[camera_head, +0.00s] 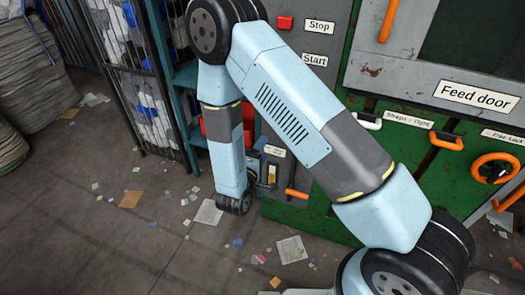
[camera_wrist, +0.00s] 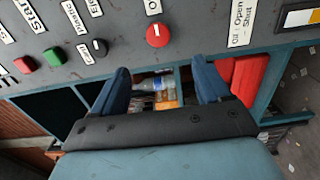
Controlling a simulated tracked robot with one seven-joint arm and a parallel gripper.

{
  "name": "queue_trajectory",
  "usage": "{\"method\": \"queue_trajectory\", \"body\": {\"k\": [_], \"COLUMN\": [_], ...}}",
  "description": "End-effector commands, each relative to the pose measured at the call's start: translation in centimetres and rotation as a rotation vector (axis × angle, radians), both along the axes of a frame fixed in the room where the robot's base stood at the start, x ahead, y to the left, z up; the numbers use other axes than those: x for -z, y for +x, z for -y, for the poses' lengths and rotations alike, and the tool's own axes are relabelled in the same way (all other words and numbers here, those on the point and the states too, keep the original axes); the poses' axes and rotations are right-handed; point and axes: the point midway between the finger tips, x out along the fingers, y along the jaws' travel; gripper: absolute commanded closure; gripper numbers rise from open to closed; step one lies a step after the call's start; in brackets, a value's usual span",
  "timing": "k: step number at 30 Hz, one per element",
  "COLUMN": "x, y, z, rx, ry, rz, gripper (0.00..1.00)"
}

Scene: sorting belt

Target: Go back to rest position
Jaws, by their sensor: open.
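My gripper (camera_wrist: 162,78) shows in the wrist view with its two dark blue fingers spread apart and nothing between them. The fingers point toward a grey control panel (camera_wrist: 215,30) with a red knob (camera_wrist: 158,35), a red button (camera_wrist: 25,65) and a green button (camera_wrist: 55,56). Beyond the gap between the fingers, a clear bottle (camera_wrist: 152,84) and other items lie in the background. In the head view my arm is folded, rising from the lower right and bending down at the left.
The green machine (camera_head: 335,170) stands close behind my arm, with an orange handle (camera_head: 390,18) and an orange wheel (camera_head: 495,170). A wire cage (camera_head: 135,75) with pale waste is at the left. The floor (camera_head: 90,240) is open, with scattered paper scraps.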

Motion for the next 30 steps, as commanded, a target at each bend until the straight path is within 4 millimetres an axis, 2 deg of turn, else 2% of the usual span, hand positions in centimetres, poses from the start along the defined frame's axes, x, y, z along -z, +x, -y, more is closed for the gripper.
{"method": "queue_trajectory", "body": {"k": [8,11,13,17,21,30], "x": [-0.1,-1.0,-2.3,-5.8,-9.7,-16.5], "y": [0.1,0.5,1.0,1.9,2.3,0.9], "z": [0.1,0.8,1.8,4.8,8.6,16.2], "rx": [0.004,0.036,0.083,0.218,0.379,0.687], "ry": [0.000,-0.006,-0.014,-0.029,-0.036,0.020], "rz": [0.001,0.002,-0.001,-0.016,-0.051,-0.171], "gripper": [0.23,0.23,0.23,0.23,0.23,0.23]}}
